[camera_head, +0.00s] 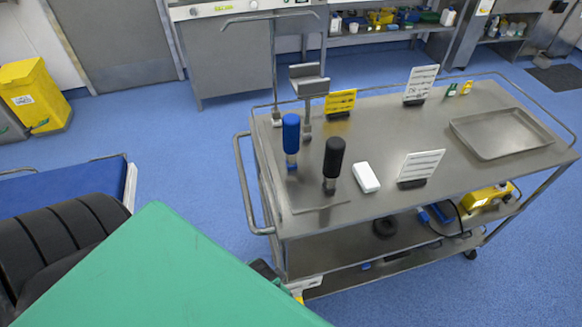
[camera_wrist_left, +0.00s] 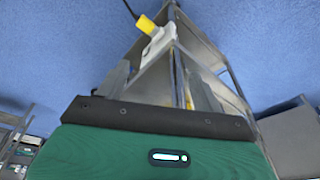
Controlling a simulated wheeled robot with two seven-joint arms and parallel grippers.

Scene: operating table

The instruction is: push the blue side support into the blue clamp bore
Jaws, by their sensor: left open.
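The blue side support (camera_head: 291,128) stands upright on the steel trolley top, near its left end, with a blue grip above a metal lower part. I cannot make out a blue clamp bore in either view. My left gripper (camera_wrist_left: 160,88) shows in the left wrist view, its two grey fingers apart with nothing visibly held. In the head view a green part at the bottom hides most of that area, and the gripper is well apart from the blue side support. My right gripper is in neither view.
A black-handled tool (camera_head: 333,160) stands right of the blue one on the trolley (camera_head: 300,220). A white block (camera_head: 366,177), sign cards and a tray (camera_head: 500,133) share its top. A blue-padded surface (camera_head: 60,205) is at left. Blue floor separates it from the trolley.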

